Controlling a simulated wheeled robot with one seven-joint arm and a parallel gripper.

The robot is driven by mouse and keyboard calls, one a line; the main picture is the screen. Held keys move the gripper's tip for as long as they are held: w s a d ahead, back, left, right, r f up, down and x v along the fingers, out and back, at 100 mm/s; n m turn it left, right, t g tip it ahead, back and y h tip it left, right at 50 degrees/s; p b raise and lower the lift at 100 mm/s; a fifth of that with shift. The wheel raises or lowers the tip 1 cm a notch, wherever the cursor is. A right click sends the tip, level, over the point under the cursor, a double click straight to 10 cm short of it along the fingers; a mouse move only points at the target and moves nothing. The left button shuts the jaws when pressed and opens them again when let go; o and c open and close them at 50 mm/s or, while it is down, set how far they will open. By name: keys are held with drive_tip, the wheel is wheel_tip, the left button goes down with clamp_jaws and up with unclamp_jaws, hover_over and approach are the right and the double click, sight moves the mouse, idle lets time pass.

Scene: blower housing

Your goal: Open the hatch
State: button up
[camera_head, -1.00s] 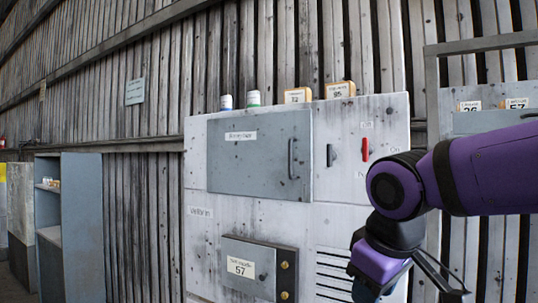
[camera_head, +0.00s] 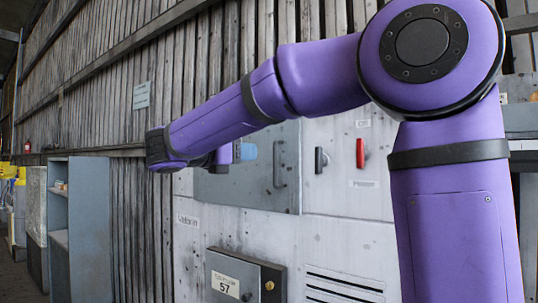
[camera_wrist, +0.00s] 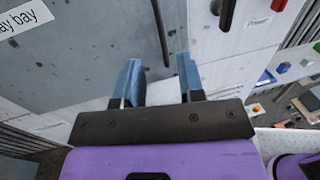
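A grey hatch (camera_head: 255,188) with a dark vertical bar handle (camera_head: 279,165) on its right side is on the front of the pale cabinet. The hatch looks closed. In the wrist view the hatch (camera_wrist: 90,45) fills the upper left, with a label ending in "ay bay". Its handle (camera_wrist: 162,32) comes down from the top edge, ahead of my fingers. My gripper (camera_wrist: 160,82) is open and empty, its two blue fingers apart. In the head view my arm covers the hatch's upper left, and a blue finger (camera_head: 248,151) shows left of the handle.
Right of the hatch are a dark switch handle (camera_head: 320,160) and a red lever (camera_head: 360,153). Below is a smaller grey box (camera_head: 235,278) labelled 57, above left of vent slots. A grey shelf unit (camera_head: 88,225) stands at the left.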

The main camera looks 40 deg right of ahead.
drive_tip(key=d, duration=0.3)
drive_tip(key=w+d, duration=0.1)
drive_tip(key=d, duration=0.6)
drive_tip(key=shift+w+d, duration=0.25)
drive_tip(key=shift+w, duration=0.05)
drive_tip(key=shift+c, duration=0.5)
clamp_jaws()
